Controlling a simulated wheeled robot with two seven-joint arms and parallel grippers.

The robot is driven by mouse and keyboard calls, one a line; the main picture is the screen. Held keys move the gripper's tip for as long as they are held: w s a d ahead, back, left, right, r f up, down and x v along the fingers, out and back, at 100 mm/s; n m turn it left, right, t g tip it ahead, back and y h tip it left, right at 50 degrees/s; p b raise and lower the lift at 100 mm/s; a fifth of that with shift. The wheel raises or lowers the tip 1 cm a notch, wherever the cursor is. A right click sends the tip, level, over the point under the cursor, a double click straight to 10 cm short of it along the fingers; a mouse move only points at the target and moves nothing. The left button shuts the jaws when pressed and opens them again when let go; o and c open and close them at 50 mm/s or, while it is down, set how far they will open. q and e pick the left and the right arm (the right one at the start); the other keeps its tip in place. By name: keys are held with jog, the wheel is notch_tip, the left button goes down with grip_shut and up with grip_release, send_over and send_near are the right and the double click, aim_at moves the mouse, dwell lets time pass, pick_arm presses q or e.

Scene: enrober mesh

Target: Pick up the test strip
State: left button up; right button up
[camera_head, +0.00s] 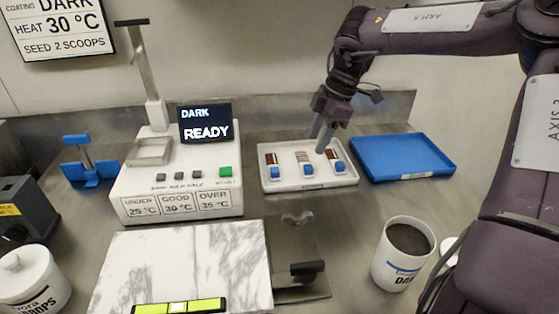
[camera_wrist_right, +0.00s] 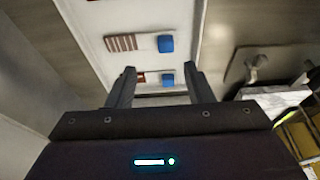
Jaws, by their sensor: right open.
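My right gripper (camera_head: 322,146) points down over the tray's right part, beside the right strip. In the right wrist view my right gripper (camera_wrist_right: 160,70) is open, and a strip with a blue end (camera_wrist_right: 168,79) shows between its fingers, partly hidden. The striped strip (camera_wrist_right: 122,43) lies beyond it. Contact with the strip cannot be told. My left gripper is out of view.
The white tray (camera_head: 310,185) stands between a white machine (camera_head: 150,187) reading DARK READY and a blue tray (camera_head: 410,175). A cup of dark drops (camera_head: 392,277) stands in front at right. A marble slab (camera_head: 240,262) lies at front left. A blue stand (camera_head: 88,178) is at far left.

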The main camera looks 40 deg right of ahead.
aim_at(309, 166)
jog(key=x, duration=0.4)
jog(key=s+x, duration=0.1)
jog(key=x, duration=0.2)
jog(key=shift+f+p, duration=0.15)
jog(key=shift+p, duration=0.15)
grip_shut()
